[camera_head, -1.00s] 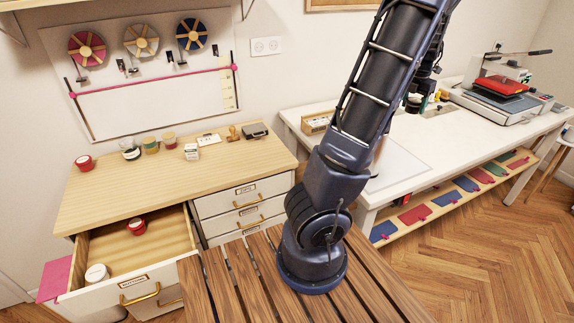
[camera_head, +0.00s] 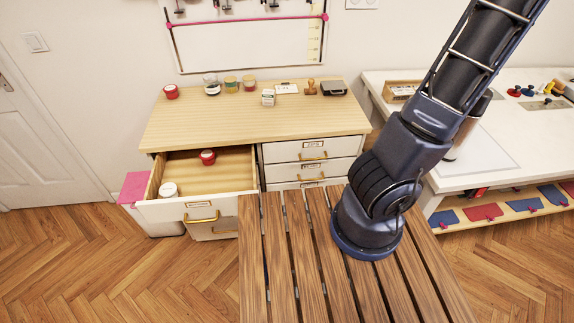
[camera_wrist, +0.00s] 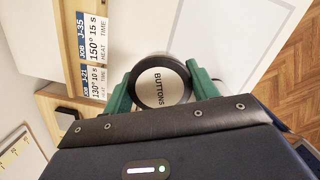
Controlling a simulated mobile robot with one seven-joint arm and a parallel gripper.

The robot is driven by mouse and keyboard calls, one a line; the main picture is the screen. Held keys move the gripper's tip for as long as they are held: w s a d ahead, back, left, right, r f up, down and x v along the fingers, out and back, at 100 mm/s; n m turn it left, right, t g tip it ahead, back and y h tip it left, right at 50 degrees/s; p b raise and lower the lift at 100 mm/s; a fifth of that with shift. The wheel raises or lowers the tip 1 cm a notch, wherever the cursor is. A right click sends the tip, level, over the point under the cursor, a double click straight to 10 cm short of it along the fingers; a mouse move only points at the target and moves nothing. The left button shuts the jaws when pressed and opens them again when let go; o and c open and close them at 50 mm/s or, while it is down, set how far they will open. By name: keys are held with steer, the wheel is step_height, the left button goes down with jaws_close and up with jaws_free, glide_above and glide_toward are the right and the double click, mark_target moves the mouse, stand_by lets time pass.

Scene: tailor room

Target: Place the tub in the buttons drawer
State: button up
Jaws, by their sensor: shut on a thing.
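In the head view my arm hides the fingers and the tub. An open drawer (camera_head: 232,196) with a brass handle stands at the left of the wooden-topped cabinet. Its label is too small to read. A red tub (camera_head: 208,157) sits at its back and a white tub (camera_head: 168,189) at its front left. Bare drawer floor shows between and right of them.
Shut drawers (camera_head: 310,150) are right of the open one. A pink-topped bin (camera_head: 135,187) stands left. A white worktable (camera_head: 500,140) is at right.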

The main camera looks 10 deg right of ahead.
steer(key=w+a+f+n, duration=0.2)
steer(key=w+a, duration=0.4)
steer(key=a, duration=0.5)
steer(key=w+a+f+n, duration=0.2)
steer(key=w+a, duration=0.5)
steer(key=a, duration=0.4)
steer(key=w+a+f+n, duration=0.1)
steer(key=a+f+n, duration=0.1)
steer(key=a, duration=1)
steer(key=w+a+f+n, duration=0.1)
steer(key=a+n, duration=0.2)
steer(key=a, duration=0.9)
steer(key=n+y, duration=0.2)
steer(key=n, duration=0.7)
glide_above(240, 189)
step_height(240, 189, down, 7)
steer(key=shift+t, duration=0.3)
steer(key=f, duration=1.9)
steer(key=shift+s+d+f, duration=0.1)
steer(key=shift+s+f, duration=0.2)
steer(key=shift+f, duration=0.05)
steer(key=shift+f, duration=0.15)
